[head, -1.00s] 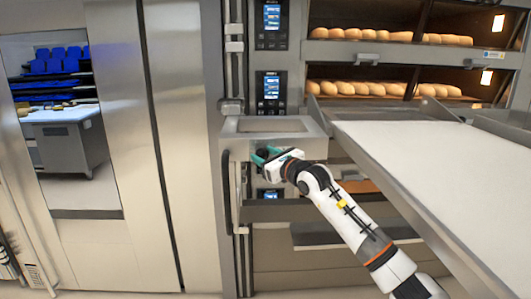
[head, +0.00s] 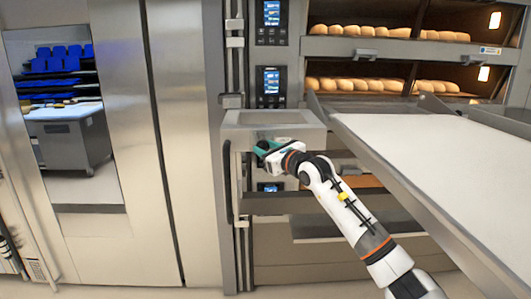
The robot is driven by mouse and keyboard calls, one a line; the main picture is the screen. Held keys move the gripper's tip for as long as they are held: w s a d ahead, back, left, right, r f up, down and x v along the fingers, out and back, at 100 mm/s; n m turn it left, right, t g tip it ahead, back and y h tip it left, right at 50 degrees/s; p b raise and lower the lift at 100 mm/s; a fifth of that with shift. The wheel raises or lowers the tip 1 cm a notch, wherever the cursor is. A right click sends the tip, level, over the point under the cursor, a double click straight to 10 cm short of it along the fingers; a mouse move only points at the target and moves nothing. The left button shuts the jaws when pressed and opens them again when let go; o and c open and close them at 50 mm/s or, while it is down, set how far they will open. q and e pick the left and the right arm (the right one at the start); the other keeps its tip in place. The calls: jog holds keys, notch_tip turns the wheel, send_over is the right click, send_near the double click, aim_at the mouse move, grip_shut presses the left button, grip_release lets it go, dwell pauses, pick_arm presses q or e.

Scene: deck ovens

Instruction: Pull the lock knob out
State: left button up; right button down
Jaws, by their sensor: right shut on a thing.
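My right gripper (head: 262,150) is at the front of the steel frame (head: 273,134) of the loader, left of its white belt (head: 430,150). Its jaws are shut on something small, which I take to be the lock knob. The knob itself is hidden behind the fingers and the hand. The right arm comes up from the lower right. My left gripper is not in view.
Deck ovens with loaves (head: 388,33) stand behind the belt. Control panels (head: 270,86) are left of the ovens. A tall steel door (head: 187,130) is at the left, with a window showing blue crates (head: 58,62). A vertical handle (head: 228,182) hangs beside the frame.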

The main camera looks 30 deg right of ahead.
jog(key=shift+a+f, duration=0.1)
jog(key=c, duration=1.3)
grip_release()
jog(key=shift+o, duration=0.6)
jog(key=shift+a, duration=0.1)
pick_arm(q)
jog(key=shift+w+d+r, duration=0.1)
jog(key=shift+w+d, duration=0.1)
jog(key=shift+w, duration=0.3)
pick_arm(e)
jog(key=shift+s+b, duration=0.35)
jog(key=shift+s, duration=0.1)
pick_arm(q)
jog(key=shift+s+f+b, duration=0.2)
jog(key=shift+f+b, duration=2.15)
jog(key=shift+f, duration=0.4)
pick_arm(e)
jog(key=s, duration=1.1)
jog(key=shift+d, duration=0.35)
